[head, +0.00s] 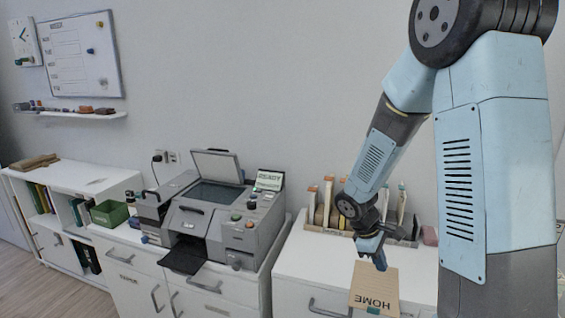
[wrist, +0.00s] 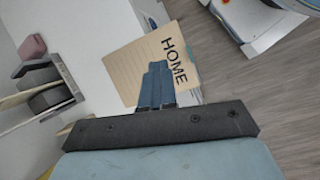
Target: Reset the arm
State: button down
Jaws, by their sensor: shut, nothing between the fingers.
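My gripper (head: 378,258) is at the end of my arm on the right side of the head view, above the white cabinet top. A tan card marked HOME (head: 374,285) lies below it on the cabinet's front part. In the wrist view, the two blue fingers (wrist: 156,80) are together and empty. They cover part of the HOME card (wrist: 150,52). The head view shows the fingertips close to the card's far edge; I cannot tell how high above it they are.
A wooden rack (head: 322,228) with upright items stands behind my gripper. A pink object (head: 429,236) lies to its right. A grey machine (head: 225,222) with a raised lid stands to the left, with a green box (head: 109,213) further left. Floor (wrist: 262,85) lies beyond the cabinet edge.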

jog(key=s+a+r+m+t+y, duration=0.1)
jog(key=s+r+m+t+y, duration=0.1)
jog(key=s+r+m, duration=0.3)
jog(key=s+a+r+m+t+y, duration=0.2)
jog(key=s+r+m+t, duration=0.2)
jog(key=s+r, duration=0.9)
notch_tip(320, 180, up, 8)
jog(key=shift+a+r+m+y, duration=0.15)
jog(key=shift+m+y, duration=0.25)
jog(key=shift+m, duration=0.4)
